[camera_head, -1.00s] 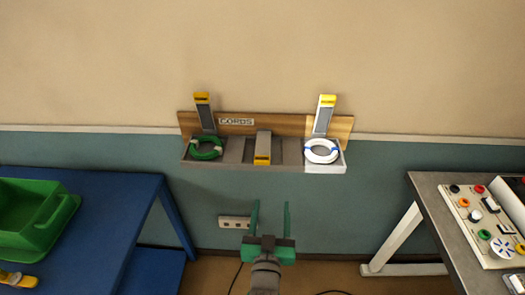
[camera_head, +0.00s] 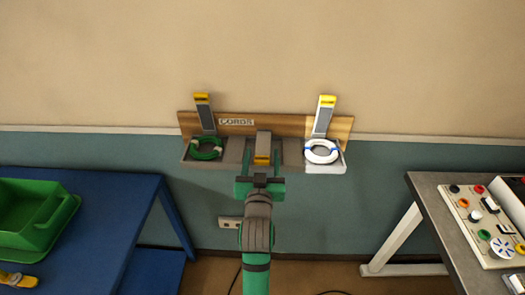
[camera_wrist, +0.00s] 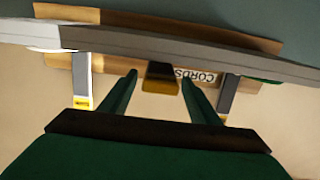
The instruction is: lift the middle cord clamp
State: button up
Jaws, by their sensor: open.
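The middle cord clamp (camera_head: 263,142), a grey lever with a yellow tip, is lowered and points out from the cord rack (camera_head: 292,154) on the wall. In the wrist view its yellow tip (camera_wrist: 160,86) shows between my fingers. My gripper (camera_head: 262,160) is open, with one finger on each side of the clamp's tip. I cannot tell whether the fingers touch it. The left clamp (camera_head: 205,113) and right clamp (camera_head: 324,115) stand raised against the wooden backboard.
A green cord coil (camera_head: 206,149) lies in the left bay, a white coil (camera_head: 321,151) in the right. A blue table (camera_head: 110,190) with a green bin (camera_head: 40,215) is at left. A grey bench (camera_head: 440,215) with a control panel is at right.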

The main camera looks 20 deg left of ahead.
aim_at(262, 152)
jog(key=shift+x, duration=1.55)
grip_shut()
jog(key=shift+a, duration=0.1)
jog(key=shift+r, duration=0.1)
